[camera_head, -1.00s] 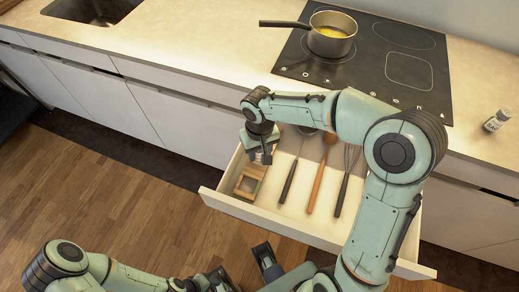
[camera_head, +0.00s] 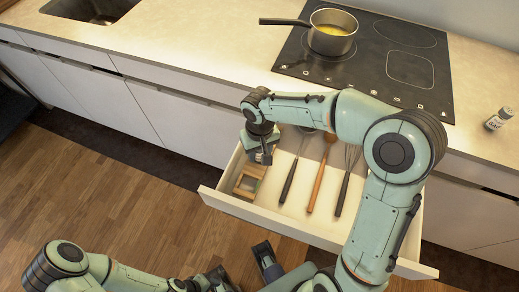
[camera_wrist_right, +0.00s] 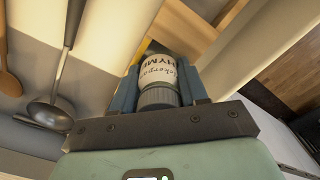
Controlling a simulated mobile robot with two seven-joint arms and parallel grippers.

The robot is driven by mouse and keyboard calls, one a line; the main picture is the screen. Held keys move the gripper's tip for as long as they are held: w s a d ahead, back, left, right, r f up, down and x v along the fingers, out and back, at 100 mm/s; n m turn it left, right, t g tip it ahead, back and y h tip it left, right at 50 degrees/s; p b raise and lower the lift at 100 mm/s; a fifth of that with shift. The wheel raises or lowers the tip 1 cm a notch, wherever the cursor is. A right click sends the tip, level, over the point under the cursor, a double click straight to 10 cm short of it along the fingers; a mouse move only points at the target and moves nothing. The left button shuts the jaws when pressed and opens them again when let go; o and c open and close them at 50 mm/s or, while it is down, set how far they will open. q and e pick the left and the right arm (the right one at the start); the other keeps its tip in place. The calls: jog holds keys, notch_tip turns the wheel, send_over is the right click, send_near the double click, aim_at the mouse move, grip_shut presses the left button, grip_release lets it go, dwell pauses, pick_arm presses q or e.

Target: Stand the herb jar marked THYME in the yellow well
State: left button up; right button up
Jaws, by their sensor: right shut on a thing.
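The herb jar (camera_wrist_right: 158,72), marked THYME on a white label, is held in my right gripper, with its grey lid toward the gripper. In the head view my right gripper (camera_head: 262,156) is over the back of a wooden rack (camera_head: 245,186) at the left of the open drawer. In the right wrist view a small yellow patch (camera_wrist_right: 147,47) shows beside the jar's far end; the jar hides most of that spot. I cannot tell whether the jar's base touches the rack. My left gripper (camera_head: 245,270) is open and empty in front of the drawer.
The open drawer (camera_head: 290,228) holds a ladle (camera_head: 291,176), a wooden spoon (camera_head: 319,178) and a whisk (camera_head: 347,180) right of the rack. A pot (camera_head: 332,32) stands on the hob (camera_head: 385,68). Another jar (camera_head: 498,118) stands on the counter at right.

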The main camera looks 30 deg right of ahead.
dwell(0.3)
jog(key=shift+r+p, duration=1.9)
jog(key=shift+r, duration=0.55)
